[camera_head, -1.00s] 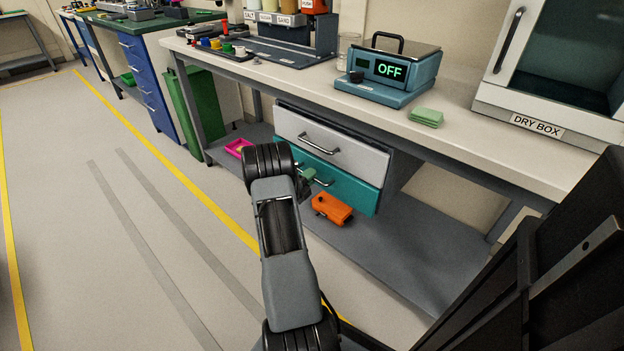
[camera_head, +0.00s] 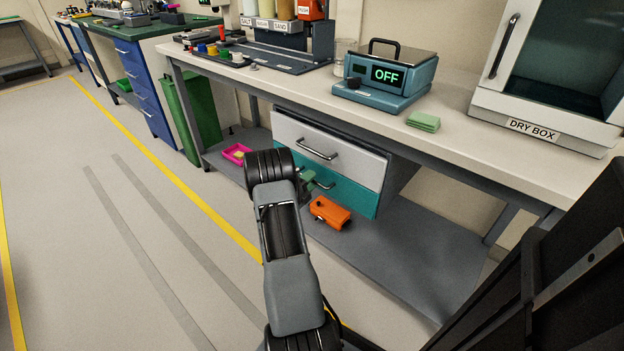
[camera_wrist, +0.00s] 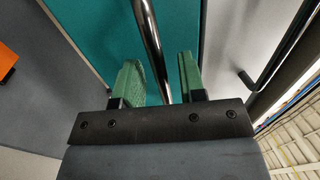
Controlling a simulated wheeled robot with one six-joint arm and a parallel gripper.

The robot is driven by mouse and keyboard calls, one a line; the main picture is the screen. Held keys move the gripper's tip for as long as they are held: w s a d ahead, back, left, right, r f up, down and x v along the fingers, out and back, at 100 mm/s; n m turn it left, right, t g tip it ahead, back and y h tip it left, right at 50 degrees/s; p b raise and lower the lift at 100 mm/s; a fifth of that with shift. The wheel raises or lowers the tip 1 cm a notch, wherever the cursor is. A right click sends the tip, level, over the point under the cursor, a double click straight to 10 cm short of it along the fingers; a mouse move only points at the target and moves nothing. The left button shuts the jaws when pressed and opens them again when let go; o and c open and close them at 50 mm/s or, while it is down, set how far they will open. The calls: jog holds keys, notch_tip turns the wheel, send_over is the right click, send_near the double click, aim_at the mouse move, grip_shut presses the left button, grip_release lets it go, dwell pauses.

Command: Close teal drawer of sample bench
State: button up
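The teal drawer (camera_head: 345,193) is the lower drawer under the bench, below a white drawer (camera_head: 325,155). Its front looks about in line with the white one; I cannot tell exactly how far it stands out. My gripper (camera_head: 307,181) is at the left part of the teal front, and my arm hides some of it. In the wrist view, the green fingers of my gripper (camera_wrist: 160,78) are apart, with the metal drawer handle (camera_wrist: 152,40) running between them. The teal front (camera_wrist: 105,30) lies close behind. I cannot tell whether a finger touches the handle.
The sample bench (camera_head: 460,150) carries a scale (camera_head: 385,75), green pads (camera_head: 423,121) and a dry box (camera_head: 540,100). On its lower shelf (camera_head: 400,255) are an orange case (camera_head: 330,213) and a pink tray (camera_head: 236,153). Open floor lies left.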

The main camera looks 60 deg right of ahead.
jog(key=p+v, duration=0.2)
jog(key=v, duration=1.1)
jog(key=shift+p, duration=0.3)
jog(key=shift+r, duration=0.1)
jog(key=s+a+r+m+g+y+p, duration=0.1)
jog(key=a+r+m+y+p, duration=0.35)
jog(key=r, duration=0.45)
jog(key=s+a+r+m+g+y+p, duration=0.1)
jog(key=s+a+r+m+y+p, duration=0.15)
jog(key=r+m+p, duration=0.45)
jog(key=s+a+r+m+g+y+p, duration=0.1)
jog(key=a+r+m+y+p, duration=0.15)
jog(key=a+r+m, duration=0.6)
jog(key=s+a+r+m+t+y+p, duration=0.1)
jog(key=a+r+m+t+y+p, duration=0.3)
jog(key=a+r+m+p, duration=0.3)
jog(key=s+a+r+m+t+y+p, duration=0.1)
jog(key=a+r+m+t+y+p, duration=0.4)
jog(key=a+r, duration=0.7)
notch_tip(320, 180, up, 4)
jog(key=shift+f+m+t+y+p, duration=0.15)
jog(key=shift+m+t+y+p, duration=0.15)
jog(key=shift+m+y+p, duration=0.7)
jog(key=shift+h, duration=0.25)
